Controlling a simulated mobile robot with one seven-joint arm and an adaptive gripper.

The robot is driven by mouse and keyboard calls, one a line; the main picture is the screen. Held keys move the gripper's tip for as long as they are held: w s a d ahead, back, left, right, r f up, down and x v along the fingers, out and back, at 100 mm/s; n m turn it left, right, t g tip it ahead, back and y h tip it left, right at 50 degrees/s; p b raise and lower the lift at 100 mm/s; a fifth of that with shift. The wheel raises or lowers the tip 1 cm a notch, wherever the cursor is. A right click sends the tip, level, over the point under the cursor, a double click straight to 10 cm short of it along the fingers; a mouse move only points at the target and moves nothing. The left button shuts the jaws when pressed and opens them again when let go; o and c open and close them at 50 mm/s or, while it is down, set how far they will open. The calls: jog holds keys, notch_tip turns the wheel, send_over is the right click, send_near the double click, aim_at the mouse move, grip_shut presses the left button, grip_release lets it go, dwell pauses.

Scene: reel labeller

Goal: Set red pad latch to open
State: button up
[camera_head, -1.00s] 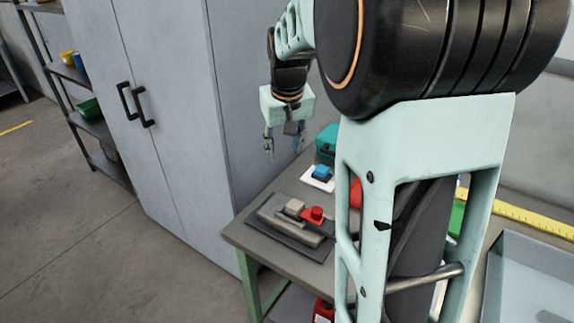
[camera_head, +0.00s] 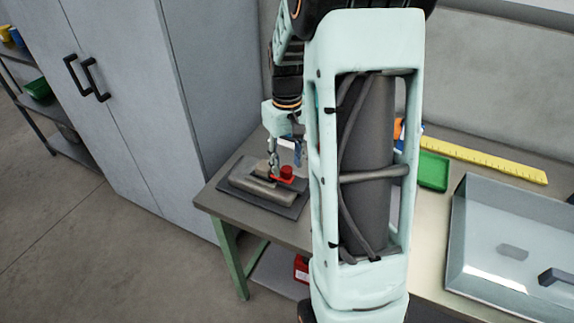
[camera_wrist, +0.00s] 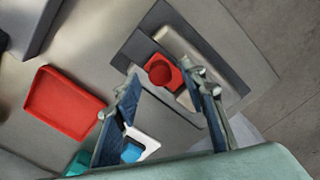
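The red pad latch (camera_head: 286,173) is a red plate with a round raised knob. It sits on the grey labeller (camera_head: 262,190) at the table's left end. In the wrist view the red latch (camera_wrist: 163,72) lies beside the pale bar of the labeller. My gripper (camera_head: 284,158) is low over the labeller, close to the latch. In the wrist view my gripper (camera_wrist: 163,76) is open, its two blue-grey fingers apart, with the latch knob appearing between the fingertips. I cannot tell whether a finger touches it.
A blue button on a white plate (camera_wrist: 147,143) and a red tray (camera_wrist: 65,103) are near the gripper. A grey cabinet (camera_head: 120,110) stands left of the table.

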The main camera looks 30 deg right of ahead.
jog(key=shift+f, duration=0.8)
jog(key=shift+c, duration=0.7)
grip_shut()
